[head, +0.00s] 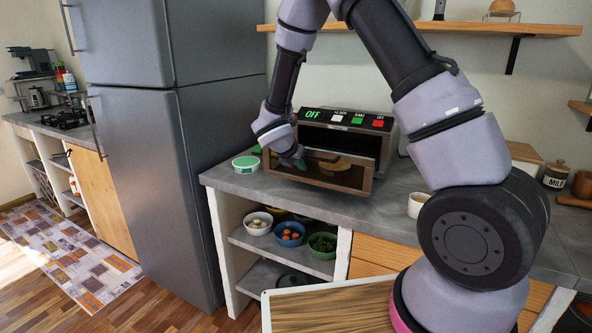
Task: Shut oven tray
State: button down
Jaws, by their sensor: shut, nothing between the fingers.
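The small toaster oven (345,130) stands on the grey counter, its top panel reading OFF. Its front door, a framed glass panel (345,178), sits low at the front with a dark opening above it. A round yellowish item (335,166) shows at the opening. I cannot tell how far the tray under it sticks out. My gripper (299,163) is shut and empty at the left part of the oven front, close to the door's frame. I cannot tell whether it touches the door or tray.
A green-lidded bowl (246,164) stands left of the oven, by the fridge (150,170). A white cup (417,204) stands to the right. Bowls of food (290,234) sit on the shelf below. A wooden wall shelf (480,28) hangs above.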

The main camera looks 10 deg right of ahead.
jog(key=w+d, duration=0.4)
jog(key=w, duration=0.1)
jog(key=w+d, duration=0.4)
jog(key=w, duration=0.2)
jog(key=w+d, duration=0.4)
jog(key=w, duration=0.2)
jog(key=shift+d, duration=0.2)
jog(key=shift+w+d+r, duration=0.15)
jog(key=shift+d, duration=0.05)
jog(key=shift+r, duration=0.1)
